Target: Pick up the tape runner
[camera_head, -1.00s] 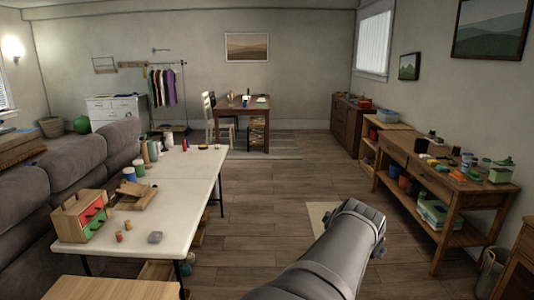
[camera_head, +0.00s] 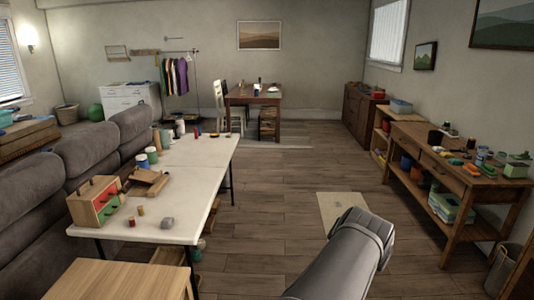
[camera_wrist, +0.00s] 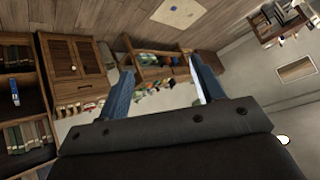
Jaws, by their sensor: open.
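My gripper (camera_wrist: 163,66) is open in the wrist view, with two bluish fingers spread wide and nothing between them. In the head view only my grey arm shows at the bottom, over the floor. I cannot pick out the tape runner with certainty. Small items lie on the white table (camera_head: 190,205) and on the wooden workbench (camera_head: 440,164), too small to identify. A small blue and white item (camera_wrist: 15,92) stands on a dark shelf at the left of the wrist view; I cannot tell what it is. My gripper is far from these things.
A grey sofa (camera_head: 92,150) runs along the left. A wooden surface (camera_head: 128,282) is close at the lower left. A bin (camera_head: 503,267) stands at the lower right. The wood floor between white table and workbench is open, with a pale flat sheet (camera_head: 340,208) on it.

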